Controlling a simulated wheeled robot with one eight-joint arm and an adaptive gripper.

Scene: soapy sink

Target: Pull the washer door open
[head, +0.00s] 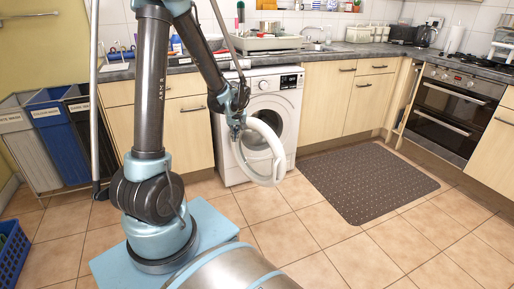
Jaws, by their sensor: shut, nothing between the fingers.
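The white washer (289,88) stands under the counter, left of the middle of the head view. Its round door (276,168) stands open, swung out from the front, with its pale ring tilted towards me. The dark round opening (283,118) shows partly behind the door. My gripper (238,137) is at the upper left edge of the door ring, in front of the washer's left side. It is shut with nothing between its fingers. It looks close to the ring, but I cannot tell whether they touch.
A dark dotted mat (368,182) lies on the tiled floor right of the washer. Wooden cabinets (328,98) and an oven (447,112) stand beyond. Bins (57,135) are at the left, with a blue basket (12,255) below. The tiles before the washer are clear.

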